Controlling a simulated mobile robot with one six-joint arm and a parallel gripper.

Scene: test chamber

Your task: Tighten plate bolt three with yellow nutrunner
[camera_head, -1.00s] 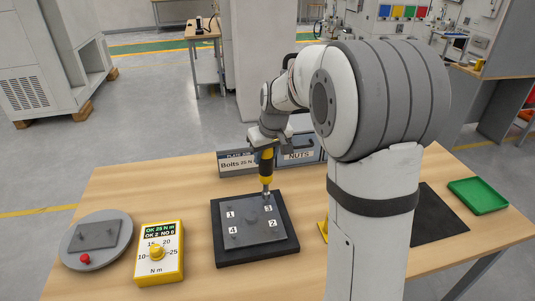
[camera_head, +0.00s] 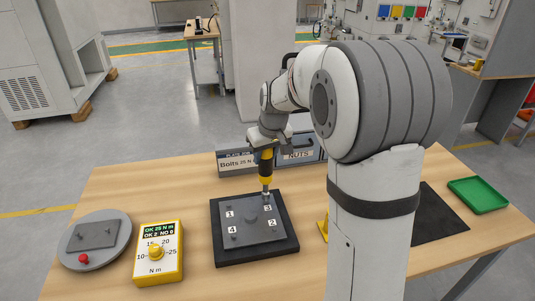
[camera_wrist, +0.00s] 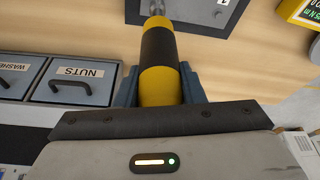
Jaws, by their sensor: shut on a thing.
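My gripper (camera_head: 264,151) is shut on the yellow nutrunner (camera_head: 265,168), which has a black band. The nutrunner also shows in the wrist view (camera_wrist: 160,75) between my jaws (camera_wrist: 160,88). It stands about upright, with its tip at the far right corner of the grey plate (camera_head: 250,233), by the label 3 (camera_head: 267,208). The bolt there is hidden by the tip, and I cannot tell whether they touch. The plate bears labels 1 to 3 and one more, and sits on a black base (camera_head: 262,256).
A yellow torque box (camera_head: 158,270) with a dial reads OK 25 N m, OK 2, NO 0. Left of it is a round grey stand (camera_head: 97,262) with a red button (camera_head: 84,257). Behind are a bolts sign and a NUTS drawer (camera_wrist: 78,82). A green tray (camera_head: 478,195) lies right.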

